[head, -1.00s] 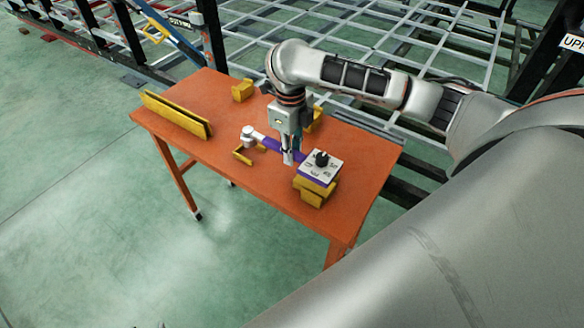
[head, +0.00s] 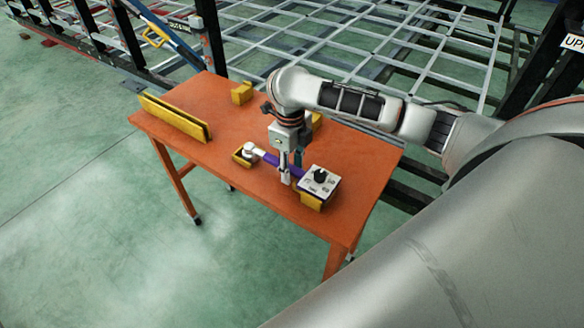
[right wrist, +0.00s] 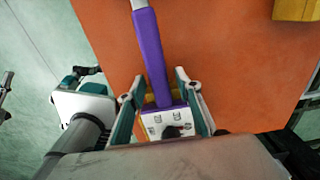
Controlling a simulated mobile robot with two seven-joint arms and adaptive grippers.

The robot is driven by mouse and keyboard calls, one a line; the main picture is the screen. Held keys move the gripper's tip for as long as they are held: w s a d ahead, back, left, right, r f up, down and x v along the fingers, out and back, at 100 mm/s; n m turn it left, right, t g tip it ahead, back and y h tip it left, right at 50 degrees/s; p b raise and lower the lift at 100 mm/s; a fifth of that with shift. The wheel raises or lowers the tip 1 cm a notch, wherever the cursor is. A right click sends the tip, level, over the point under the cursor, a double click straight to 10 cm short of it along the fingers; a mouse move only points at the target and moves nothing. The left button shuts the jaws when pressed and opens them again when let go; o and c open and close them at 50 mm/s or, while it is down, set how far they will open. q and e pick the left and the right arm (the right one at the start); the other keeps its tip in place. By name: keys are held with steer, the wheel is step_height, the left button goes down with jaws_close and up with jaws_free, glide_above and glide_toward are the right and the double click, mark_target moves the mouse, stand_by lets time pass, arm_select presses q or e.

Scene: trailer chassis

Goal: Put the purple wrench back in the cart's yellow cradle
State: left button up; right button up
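The purple wrench (head: 270,157) has a pale round head at its left end and a white block with a black knob at its right end. Its head rests at a yellow cradle piece (head: 240,157) and its block is on a yellow cradle block (head: 311,201) on the orange cart (head: 215,100). My right gripper (head: 291,172) is down around the handle close to the block. In the right wrist view its fingers (right wrist: 160,88) stand on both sides of the purple handle (right wrist: 150,50), with narrow gaps showing.
A long yellow holder (head: 174,117) stands along the cart's left edge and a small yellow block (head: 242,92) at its back. Another yellow piece (head: 317,120) is partly behind my gripper. The metal trailer chassis (head: 380,40) lies behind the cart.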

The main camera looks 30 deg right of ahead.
mark_target(291, 167)
arm_select(q)
steer(key=shift+r, duration=0.1)
